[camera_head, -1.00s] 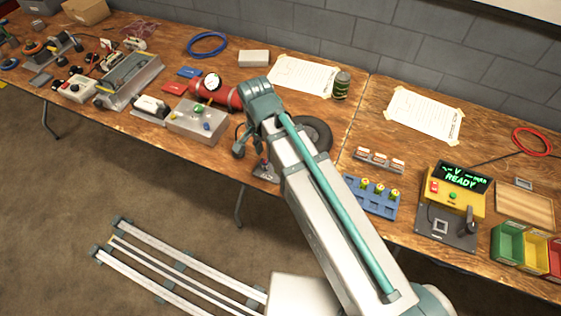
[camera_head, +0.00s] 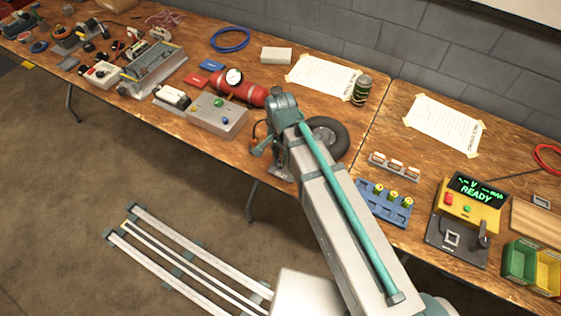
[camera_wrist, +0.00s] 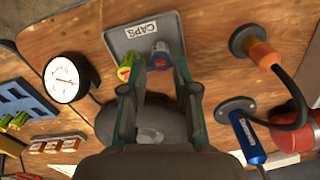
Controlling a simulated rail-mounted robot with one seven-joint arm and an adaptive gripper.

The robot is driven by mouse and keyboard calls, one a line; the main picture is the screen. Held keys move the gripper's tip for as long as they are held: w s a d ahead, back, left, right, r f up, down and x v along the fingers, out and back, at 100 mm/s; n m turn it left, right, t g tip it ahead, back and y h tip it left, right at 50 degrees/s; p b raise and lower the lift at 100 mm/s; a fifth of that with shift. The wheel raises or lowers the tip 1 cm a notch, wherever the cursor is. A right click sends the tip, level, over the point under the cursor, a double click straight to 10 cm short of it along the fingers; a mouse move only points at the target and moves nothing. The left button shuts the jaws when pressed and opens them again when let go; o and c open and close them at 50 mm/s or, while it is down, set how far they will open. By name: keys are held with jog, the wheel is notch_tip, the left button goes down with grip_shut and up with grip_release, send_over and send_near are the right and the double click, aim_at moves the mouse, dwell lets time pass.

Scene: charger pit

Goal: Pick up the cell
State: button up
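Several small yellow-green cells (camera_head: 393,196) stand upright in a blue rack (camera_head: 366,209) on the bench, right of my arm. In the wrist view, yellow-green cells (camera_wrist: 18,121) and part of the blue rack (camera_wrist: 10,92) show at the left edge. My gripper (camera_wrist: 158,70) is open and empty, its two fingers apart. Beyond the fingertips lies a grey tray labelled CAPS (camera_wrist: 172,22). A yellow, green and red piece (camera_wrist: 125,72) and a blue-and-grey piece (camera_wrist: 161,52) are on it.
A white-faced gauge (camera_wrist: 66,80), an orange plug (camera_wrist: 262,54) and a blue handle (camera_wrist: 247,140) surround the tray. A charger (camera_head: 466,208) reading READY stands right of the rack. A red cylinder (camera_head: 252,94) lies at left.

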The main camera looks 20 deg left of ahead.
aim_at(280, 159)
jog(key=shift+f+p, duration=0.4)
jog(key=shift+f, duration=1.4)
jog(key=shift+c, duration=0.4)
grip_shut()
jog(key=shift+r, duration=0.2)
